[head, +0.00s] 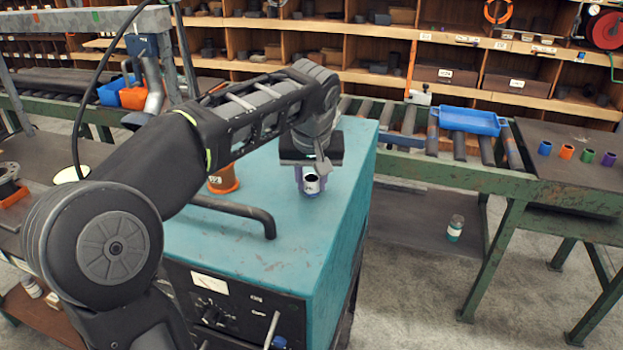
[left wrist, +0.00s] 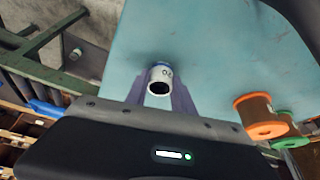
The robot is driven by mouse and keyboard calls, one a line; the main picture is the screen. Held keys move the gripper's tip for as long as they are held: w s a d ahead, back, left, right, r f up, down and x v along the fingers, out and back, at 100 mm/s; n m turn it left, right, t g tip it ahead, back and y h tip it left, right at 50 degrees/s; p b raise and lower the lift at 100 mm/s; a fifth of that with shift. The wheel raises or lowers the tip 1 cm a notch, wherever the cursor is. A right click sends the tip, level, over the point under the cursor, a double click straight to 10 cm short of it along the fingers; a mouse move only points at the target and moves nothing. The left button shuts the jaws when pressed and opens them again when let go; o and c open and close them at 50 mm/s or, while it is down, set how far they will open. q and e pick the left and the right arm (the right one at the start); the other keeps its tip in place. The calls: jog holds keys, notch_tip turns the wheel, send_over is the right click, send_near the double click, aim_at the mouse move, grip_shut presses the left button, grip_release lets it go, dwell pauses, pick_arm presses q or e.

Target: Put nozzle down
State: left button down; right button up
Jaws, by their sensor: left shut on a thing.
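The nozzle (head: 312,185) is a short white tube with a dark open mouth, over the teal cabinet top (head: 330,225) near its right side. My left gripper (head: 310,177) is shut on it, pointing down at the cabinet top. In the left wrist view the nozzle (left wrist: 160,80) sits between the two purplish fingers, with a blue band and a dark mark on its side. I cannot tell whether its base touches the surface. My right gripper is not in view.
A dark bent handle (head: 240,208) lies along the front. The cabinet top right of the nozzle is clear. A roller conveyor with a blue tray (head: 469,121) stands behind.

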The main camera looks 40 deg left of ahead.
pick_arm(q)
jog(key=shift+f, duration=0.15)
jog(key=c, duration=1.1)
grip_release()
